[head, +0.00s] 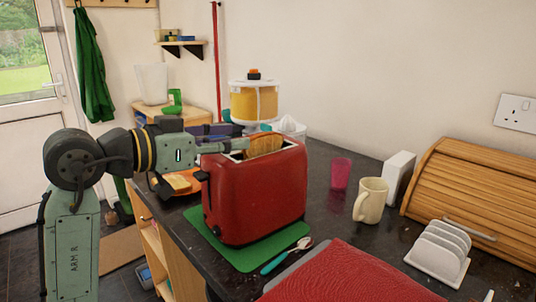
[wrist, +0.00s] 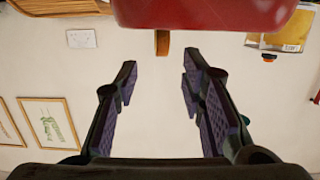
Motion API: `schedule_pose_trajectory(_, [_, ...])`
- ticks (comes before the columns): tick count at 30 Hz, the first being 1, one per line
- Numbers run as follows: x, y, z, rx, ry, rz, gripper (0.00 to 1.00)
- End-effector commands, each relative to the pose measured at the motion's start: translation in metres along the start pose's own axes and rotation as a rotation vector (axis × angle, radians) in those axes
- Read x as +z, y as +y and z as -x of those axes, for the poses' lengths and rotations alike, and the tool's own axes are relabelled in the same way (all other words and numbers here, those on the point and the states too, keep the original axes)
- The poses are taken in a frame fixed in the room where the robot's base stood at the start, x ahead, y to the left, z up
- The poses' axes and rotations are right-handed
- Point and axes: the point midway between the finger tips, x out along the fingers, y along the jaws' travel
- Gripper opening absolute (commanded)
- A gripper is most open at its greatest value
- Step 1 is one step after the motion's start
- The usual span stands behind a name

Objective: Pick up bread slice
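A toasted bread slice (head: 263,145) stands upright in the red toaster (head: 255,195), its top sticking out of the slot. In the wrist view the bread slice (wrist: 162,42) shows edge-on below the toaster's red body (wrist: 200,12). My gripper (head: 242,146) reaches in from the left over the toaster's top, close to the slice. In the wrist view my gripper (wrist: 159,82) is open and empty. The slice lines up with the gap between the fingers, just beyond their tips. The slice's lower part is hidden in the toaster.
The toaster stands on a green mat (head: 250,260) on the dark worktop. A spoon (head: 287,257), pink cup (head: 340,173), cream mug (head: 370,200), white toast rack (head: 440,250) and wooden bread bin (head: 480,195) stand to the right. A yellow-and-white canister (head: 254,102) rises behind the toaster.

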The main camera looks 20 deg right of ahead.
Motion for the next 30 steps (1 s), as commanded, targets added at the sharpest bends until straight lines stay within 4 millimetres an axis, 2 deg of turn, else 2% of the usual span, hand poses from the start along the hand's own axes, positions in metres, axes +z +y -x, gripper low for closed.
schedule_pose_trajectory(3, [-0.002, 0.0, -0.02, 0.001, 0.0, 0.0, 0.37])
schedule_pose_trajectory(11, [-0.003, 0.0, -0.041, -0.002, 0.001, -0.001, 0.37])
schedule_pose_trajectory(19, [-0.004, 0.001, -0.08, -0.003, 0.002, 0.0, 0.37])
schedule_pose_trajectory(22, [-0.002, 0.001, -0.086, -0.002, 0.002, 0.0, 0.37])
schedule_pose_trajectory(28, [-0.001, 0.001, -0.087, -0.004, 0.003, -0.001, 0.37])
schedule_pose_trajectory(30, [-0.001, 0.001, -0.087, -0.004, 0.003, -0.001, 0.33])
